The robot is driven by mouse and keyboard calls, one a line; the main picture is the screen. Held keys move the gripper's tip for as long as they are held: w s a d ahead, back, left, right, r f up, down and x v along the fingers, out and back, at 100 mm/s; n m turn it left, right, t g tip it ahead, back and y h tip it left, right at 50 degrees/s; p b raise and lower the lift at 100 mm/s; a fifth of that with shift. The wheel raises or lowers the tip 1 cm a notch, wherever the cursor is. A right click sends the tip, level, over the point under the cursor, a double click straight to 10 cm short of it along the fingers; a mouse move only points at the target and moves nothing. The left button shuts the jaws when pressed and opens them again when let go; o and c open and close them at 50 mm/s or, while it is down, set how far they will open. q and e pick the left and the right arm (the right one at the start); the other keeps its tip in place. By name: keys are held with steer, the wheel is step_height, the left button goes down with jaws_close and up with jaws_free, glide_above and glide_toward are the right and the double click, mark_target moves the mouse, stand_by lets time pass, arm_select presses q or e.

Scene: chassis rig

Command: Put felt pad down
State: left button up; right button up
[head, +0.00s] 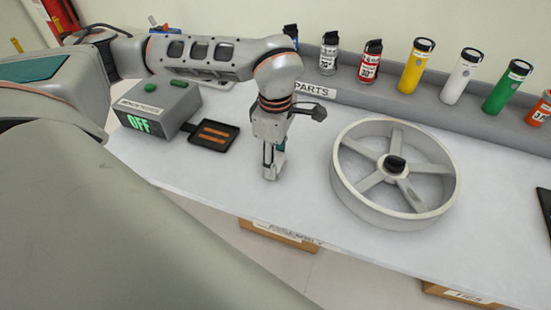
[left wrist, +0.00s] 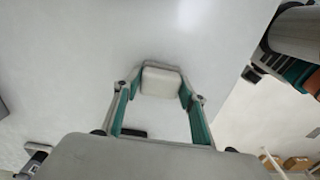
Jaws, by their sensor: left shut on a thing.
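In the left wrist view a pale, off-white block with rounded corners, which looks like the felt pad (left wrist: 161,82), sits between the fingertips of my left gripper (left wrist: 162,88). The fingers are shut on its two sides. In the head view my left gripper (head: 270,174) points down over the white table (head: 300,200), left of the wheel. The pad is hard to make out there, and I cannot tell whether it touches the table. My right gripper is not in view.
A grey spoked wheel (head: 348,188) lies to the right. A black tray (head: 233,138) with orange strips and a grey control box (head: 170,120) reading OFF stand to the left. Several coloured canisters (head: 416,66) stand on the rear shelf. Bare table surrounds the gripper; the front edge is near.

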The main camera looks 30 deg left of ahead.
mark_target(276, 158)
arm_select(q)
steer(key=shift+f, duration=0.15)
steer(key=o, duration=1)
step_height(276, 158, up, 12)
steer(key=shift+r+p, duration=0.15)
steer(key=shift+p, duration=0.15)
stand_by(0.4)
